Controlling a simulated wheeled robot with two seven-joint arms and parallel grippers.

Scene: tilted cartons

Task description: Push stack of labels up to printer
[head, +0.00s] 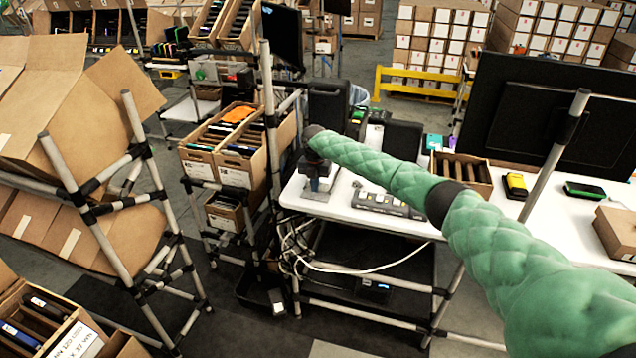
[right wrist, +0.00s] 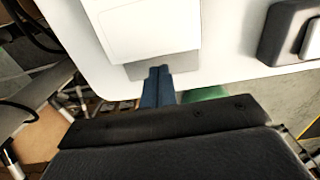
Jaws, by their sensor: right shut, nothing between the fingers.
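A white stack of labels (right wrist: 140,32) with a grey near side lies on the white table in the right wrist view. I cannot make it out clearly in the head view, where my arm and gripper cover that spot. My right gripper (head: 317,186) is low over the table's left end, with its blue fingers (right wrist: 158,72) shut and empty. The fingertips are at the stack's near edge; I cannot tell whether they touch. A black box-shaped device (head: 328,103), likely the printer, stands beyond the gripper. My left gripper is not in view.
The white table (head: 400,222) holds a grey multi-slot block (head: 385,203), another black device (head: 400,139), a wooden tray (head: 463,172) and yellow and green handhelds. A pole (head: 268,120) and carton rack stand left. A dark device (right wrist: 290,32) sits right of the stack.

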